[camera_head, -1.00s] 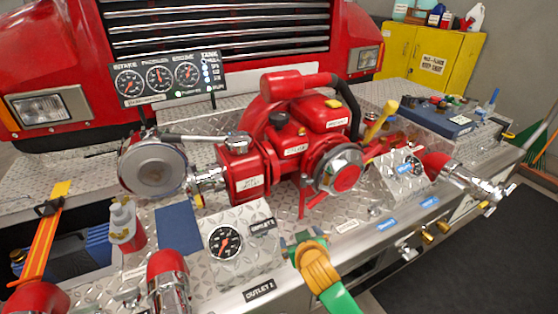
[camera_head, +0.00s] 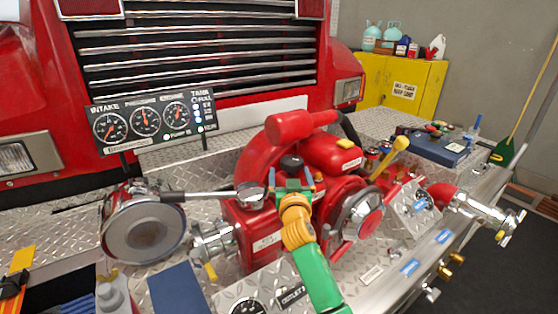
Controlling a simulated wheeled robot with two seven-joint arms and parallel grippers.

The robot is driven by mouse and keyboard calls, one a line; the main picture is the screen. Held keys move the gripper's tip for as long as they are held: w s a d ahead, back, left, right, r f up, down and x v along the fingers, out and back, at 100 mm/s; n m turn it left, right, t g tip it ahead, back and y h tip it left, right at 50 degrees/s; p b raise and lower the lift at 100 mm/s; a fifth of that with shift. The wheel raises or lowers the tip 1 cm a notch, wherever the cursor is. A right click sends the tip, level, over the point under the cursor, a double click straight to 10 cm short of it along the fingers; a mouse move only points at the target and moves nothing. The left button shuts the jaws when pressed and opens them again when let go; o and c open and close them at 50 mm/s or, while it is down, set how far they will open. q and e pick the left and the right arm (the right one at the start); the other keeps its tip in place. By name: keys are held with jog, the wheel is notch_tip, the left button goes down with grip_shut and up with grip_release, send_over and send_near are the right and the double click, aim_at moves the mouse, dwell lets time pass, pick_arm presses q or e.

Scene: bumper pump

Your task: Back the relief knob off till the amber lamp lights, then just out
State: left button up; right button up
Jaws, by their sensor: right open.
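A red pump (camera_head: 333,157) sits on the bumper deck. A black round knob (camera_head: 291,163) stands on its top; I cannot read whether it is the relief knob. My right gripper (camera_head: 293,178), with a green and orange wrist, reaches up from below. Its two blue-tipped fingers are apart, just below the black knob in the picture; contact cannot be told. The gripper hides part of the pump's front. A dark gauge panel (camera_head: 155,122) stands behind left, with small lamps by the tank label. I cannot make out a lit amber lamp. My left gripper is not in view.
A yellow-handled lever (camera_head: 390,158) rises at the right. A capped outlet (camera_head: 475,208) sticks out over the deck's right edge. The lower gauge is partly cut off.

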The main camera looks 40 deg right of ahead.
aim_at(293, 159)
jog(key=shift+w+d+r, duration=0.15)
jog(key=shift+d+r, duration=0.05)
jog(key=shift+d, duration=0.35)
jog(key=shift+w+d+r, duration=0.1)
jog(key=shift+d+r, duration=0.05)
jog(key=shift+d, duration=0.4)
jog(key=x, duration=0.3)
jog(key=shift+w+a+f, duration=0.1)
jog(key=shift+w+f, duration=0.05)
jog(key=shift+f, duration=0.05)
jog(key=shift+w, duration=0.35)
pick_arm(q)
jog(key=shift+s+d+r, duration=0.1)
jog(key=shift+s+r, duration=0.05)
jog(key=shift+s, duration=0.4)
pick_arm(e)
jog(key=shift+s, duration=0.1)
jog(key=shift+s, duration=0.1)
jog(key=shift+c, duration=0.2)
